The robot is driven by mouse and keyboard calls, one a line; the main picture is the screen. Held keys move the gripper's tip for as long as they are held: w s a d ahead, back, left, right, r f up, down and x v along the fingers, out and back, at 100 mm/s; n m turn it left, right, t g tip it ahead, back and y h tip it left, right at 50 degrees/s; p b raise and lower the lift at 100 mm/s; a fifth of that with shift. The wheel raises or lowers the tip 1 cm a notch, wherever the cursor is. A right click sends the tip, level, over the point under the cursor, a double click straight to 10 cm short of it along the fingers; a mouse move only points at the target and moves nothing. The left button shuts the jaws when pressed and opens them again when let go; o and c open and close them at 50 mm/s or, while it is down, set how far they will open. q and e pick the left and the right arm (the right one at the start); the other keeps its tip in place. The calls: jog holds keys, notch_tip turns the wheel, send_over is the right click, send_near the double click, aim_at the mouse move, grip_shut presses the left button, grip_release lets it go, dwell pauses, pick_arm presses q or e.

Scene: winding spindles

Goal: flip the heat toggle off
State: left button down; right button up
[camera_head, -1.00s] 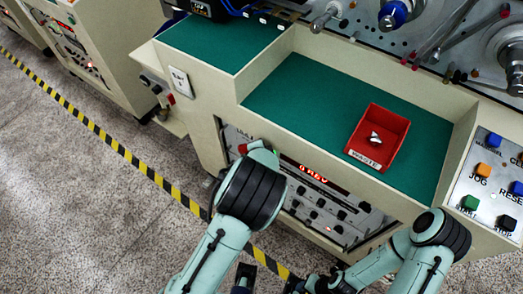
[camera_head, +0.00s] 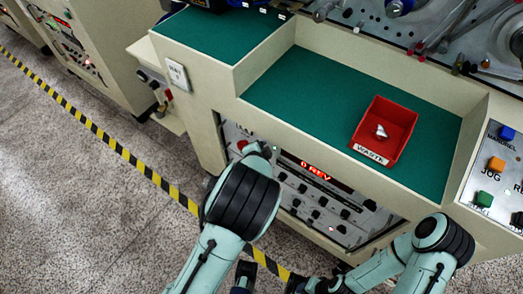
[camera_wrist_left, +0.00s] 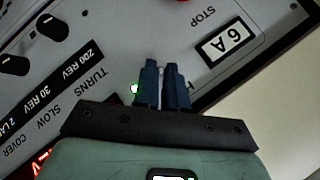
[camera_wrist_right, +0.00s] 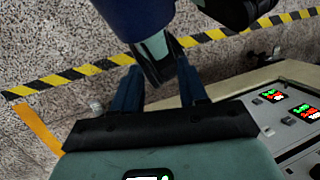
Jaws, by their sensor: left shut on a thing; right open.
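In the left wrist view, my left gripper (camera_wrist_left: 162,72) is at the grey control panel (camera_wrist_left: 100,30), its two dark blue fingers close together. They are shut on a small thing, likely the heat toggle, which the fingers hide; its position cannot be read. A label starting with "H" is partly visible beside them, and a "6A" plate is above. A small green light (camera_wrist_left: 134,89) glows by the left finger. In the head view my wrist hides the left fingertips at the panel (camera_head: 300,196). My right gripper (camera_wrist_right: 160,88) is open and empty, low over the floor.
The panel has several black knobs and a red "0 REV" display (camera_head: 317,170). A red waste bin (camera_head: 399,115) with a pale metallic piece sits on the green shelf (camera_head: 310,85) above. Coloured push buttons (camera_head: 497,163) are at the right. Yellow-black tape (camera_head: 100,129) crosses the speckled floor.

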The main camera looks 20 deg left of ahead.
pick_arm(q)
notch_tip(320, 180, down, 3)
jog(key=n+t+b, duration=0.1)
jog(key=t+b, duration=0.2)
jog(key=b, duration=0.2)
jog(key=n+t+h+b, duration=0.1)
jog(key=t+b, duration=0.3)
jog(key=b, duration=0.2)
jog(key=shift+s, duration=0.15)
pick_arm(e)
jog(key=w+d+f+t+h, duration=0.1)
jog(key=w+d+f, duration=0.1)
jog(key=w+f, duration=0.3)
jog(key=w+d+f+m+t, duration=0.1)
jog(key=w+d+f+t, duration=0.1)
jog(key=w+f, duration=0.3)
notch_tip(320, 180, down, 4)
jog(key=shift+w+d+r+h, duration=0.15)
jog(key=shift+d+h, duration=0.25)
jog(key=shift+d, duration=0.45)
pick_arm(q)
jog(key=c, duration=1.5)
grip_release()
jog(key=shift+o, duration=0.2)
